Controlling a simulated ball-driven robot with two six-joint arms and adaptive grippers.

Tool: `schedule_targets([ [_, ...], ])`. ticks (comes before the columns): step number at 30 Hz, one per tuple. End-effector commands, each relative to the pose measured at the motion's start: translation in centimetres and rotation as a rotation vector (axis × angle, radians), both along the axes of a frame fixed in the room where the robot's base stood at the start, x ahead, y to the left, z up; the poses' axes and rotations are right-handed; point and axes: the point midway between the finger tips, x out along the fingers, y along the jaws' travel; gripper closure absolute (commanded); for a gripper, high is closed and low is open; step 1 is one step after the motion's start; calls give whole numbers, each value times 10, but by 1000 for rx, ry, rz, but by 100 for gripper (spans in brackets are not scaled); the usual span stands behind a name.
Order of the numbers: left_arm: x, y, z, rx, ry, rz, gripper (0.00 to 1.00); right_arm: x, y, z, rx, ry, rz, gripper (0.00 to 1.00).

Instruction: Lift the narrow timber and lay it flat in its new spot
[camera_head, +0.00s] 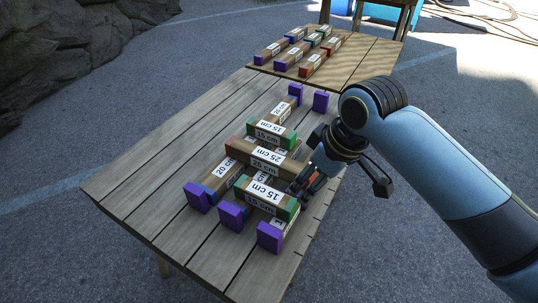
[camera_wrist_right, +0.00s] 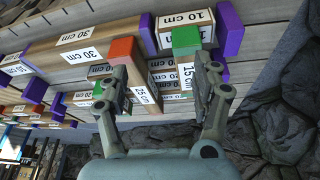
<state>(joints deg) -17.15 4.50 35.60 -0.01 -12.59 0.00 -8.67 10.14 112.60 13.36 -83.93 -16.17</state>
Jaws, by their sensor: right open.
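Several labelled timbers with coloured ends lie stacked crosswise on the near slatted table (camera_head: 130,190). A green-ended 15 cm timber (camera_head: 262,193) lies on top at the front. A red-ended 25 cm timber (camera_head: 262,157) lies behind it, then another green-ended 15 cm timber (camera_head: 268,134). I cannot tell which is the narrow timber. My right gripper (camera_head: 303,184) is at the right ends of the front timbers. In the right wrist view, it (camera_wrist_right: 165,82) is open, with a green end (camera_wrist_right: 186,38) and a red end (camera_wrist_right: 122,50) beyond the fingers. My left gripper is out of view.
Purple-ended timbers (camera_head: 232,214) lie beneath, along the near table. A second table (camera_head: 360,65) behind holds several more timbers (camera_head: 312,65). The near table's left side is bare. Rocks (camera_head: 75,45) stand at the far left, beyond the paving.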

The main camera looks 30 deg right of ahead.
Motion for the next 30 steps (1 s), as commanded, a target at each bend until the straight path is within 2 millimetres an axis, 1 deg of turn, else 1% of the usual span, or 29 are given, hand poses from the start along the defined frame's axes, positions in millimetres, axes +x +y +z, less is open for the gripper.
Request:
schedule_targets([
  [1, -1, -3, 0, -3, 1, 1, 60, 15, -2, -1, 4, -2, 21, 35],
  [6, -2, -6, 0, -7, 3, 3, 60, 62, -4, 5, 31, -22, 99, 35],
  [9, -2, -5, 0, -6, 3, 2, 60, 85, -6, 11, 44, -34, 137, 35],
  [12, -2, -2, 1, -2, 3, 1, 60, 104, -8, 17, 55, -47, 167, 35],
  [14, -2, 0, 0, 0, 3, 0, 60, 112, -8, 16, 60, -50, 178, 35],
  [18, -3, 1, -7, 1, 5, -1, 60, 123, -3, -4, 67, -51, 184, 35],
  [22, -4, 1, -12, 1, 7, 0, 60, 129, 1, -23, 65, -50, 185, 35],
  [28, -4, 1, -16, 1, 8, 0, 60, 136, 4, -37, 64, -53, 184, 35],
  [30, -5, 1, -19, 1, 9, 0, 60, 141, 7, -46, 65, -51, 184, 35],
])
